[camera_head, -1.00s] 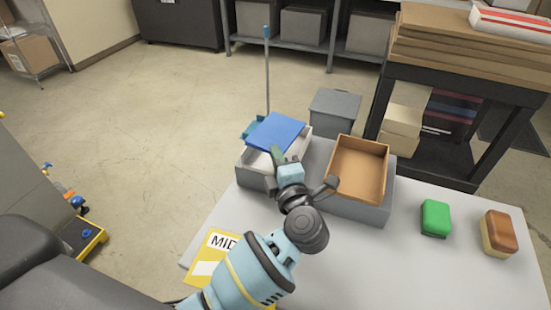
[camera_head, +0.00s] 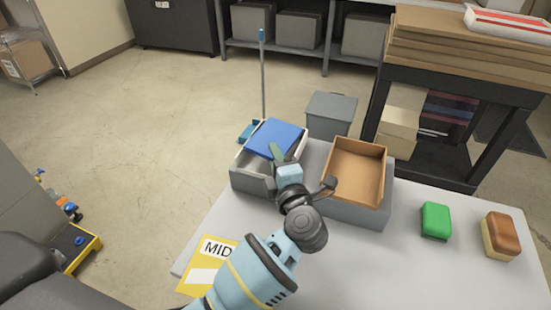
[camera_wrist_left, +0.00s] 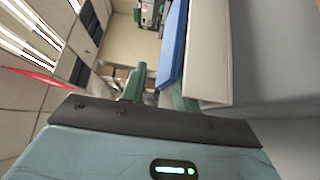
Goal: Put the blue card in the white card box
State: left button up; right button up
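The blue card (camera_head: 275,138) lies at the top of the white card box (camera_head: 247,160), inside its rim, tilted in the head view. The box stands at the table's far left corner. In the left wrist view the card (camera_wrist_left: 172,45) runs beside the box's pale wall (camera_wrist_left: 208,50). My left gripper (camera_head: 276,154) is at the card's near edge, over the box. Its two green fingers (camera_wrist_left: 157,93) stand apart, with the card's edge close to the right one. The lower part of the card is hidden. My right gripper is not in view.
A brown-lined box (camera_head: 357,170) stands to the right of the card box. A green block (camera_head: 435,220) and a brown-and-yellow block (camera_head: 500,236) lie further right. A yellow MID sign (camera_head: 208,270) is at the front left.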

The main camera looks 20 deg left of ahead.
pick_arm(q)
jog(key=shift+s+d+f, duration=0.15)
jog(key=shift+s+d, duration=0.2)
jog(key=shift+s, duration=0.1)
jog(key=v, duration=0.6)
jog(key=shift+s+d+b, duration=0.2)
jog(key=shift+s+b, duration=0.1)
jog(key=shift+b, duration=0.1)
